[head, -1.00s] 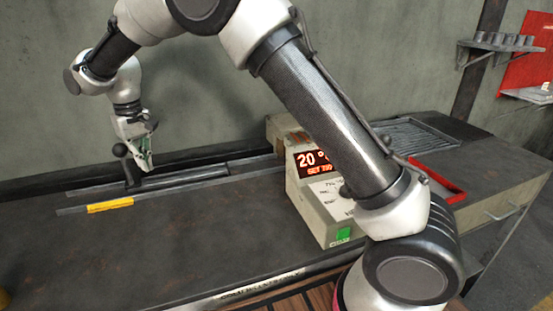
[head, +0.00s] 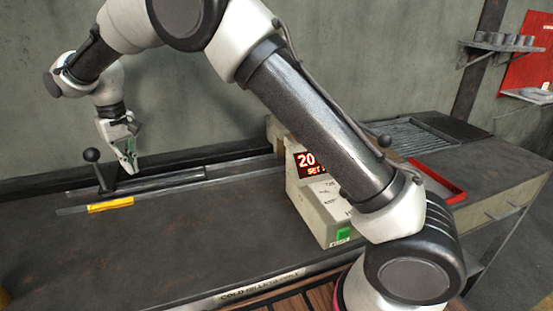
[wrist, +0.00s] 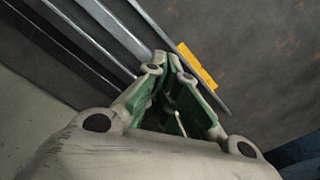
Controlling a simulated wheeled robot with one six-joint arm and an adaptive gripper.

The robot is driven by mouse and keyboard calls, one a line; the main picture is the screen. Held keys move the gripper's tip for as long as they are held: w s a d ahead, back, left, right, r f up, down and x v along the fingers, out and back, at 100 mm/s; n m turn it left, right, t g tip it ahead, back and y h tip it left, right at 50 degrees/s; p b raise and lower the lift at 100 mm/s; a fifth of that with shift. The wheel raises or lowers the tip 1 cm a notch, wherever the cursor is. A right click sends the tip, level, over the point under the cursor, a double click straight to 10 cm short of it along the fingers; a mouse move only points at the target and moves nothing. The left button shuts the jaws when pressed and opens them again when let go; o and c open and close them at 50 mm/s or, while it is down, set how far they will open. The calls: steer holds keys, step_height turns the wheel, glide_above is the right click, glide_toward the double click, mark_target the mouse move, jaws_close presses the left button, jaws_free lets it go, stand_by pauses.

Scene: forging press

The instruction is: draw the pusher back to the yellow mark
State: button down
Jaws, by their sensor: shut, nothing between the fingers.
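The pusher has an upright black handle with a ball knob (head: 91,155), standing on the rail (head: 175,182) along the back of the bench. The yellow mark (head: 110,204) is a strip just in front of the rail. The foot of the handle is level with the mark's length. My gripper (head: 132,172) is shut and empty, just right of the handle, fingers pointing down. A small gap seems to show between them in the head view. In the wrist view the closed fingertips (wrist: 172,62) are near the yellow mark (wrist: 197,66); the knob cannot be made out there.
A control box (head: 320,205) with a lit red display stands right of the rail, partly behind my arm. A red tray (head: 440,183) lies farther right. The bench top (head: 190,240) in front of the rail is clear. The wall is close behind the rail.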

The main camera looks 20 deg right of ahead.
step_height(320, 180, up, 13)
steer(key=shift+d, duration=0.15)
stand_by(0.6)
step_height(320, 180, down, 6)
steer(key=s+d+r+n, duration=0.1)
steer(key=s+d, duration=0.1)
steer(key=d, duration=0.1)
steer(key=s+d+r, duration=0.1)
steer(key=s+d, duration=0.2)
steer(key=d, duration=0.5)
steer(key=s+d+r+m, duration=0.1)
steer(key=s+d, duration=0.2)
steer(key=d, duration=0.6)
steer(key=s+d+r, duration=0.1)
steer(key=s+d, duration=0.2)
steer(key=d, duration=0.5)
steer(key=s+d+r+m+t, duration=0.2)
steer(key=s+d+m+t, duration=0.2)
steer(key=s+d, duration=1.5)
steer(key=d+m, duration=0.2)
steer(key=d, duration=0.1)
steer(key=shift+d, duration=0.4)
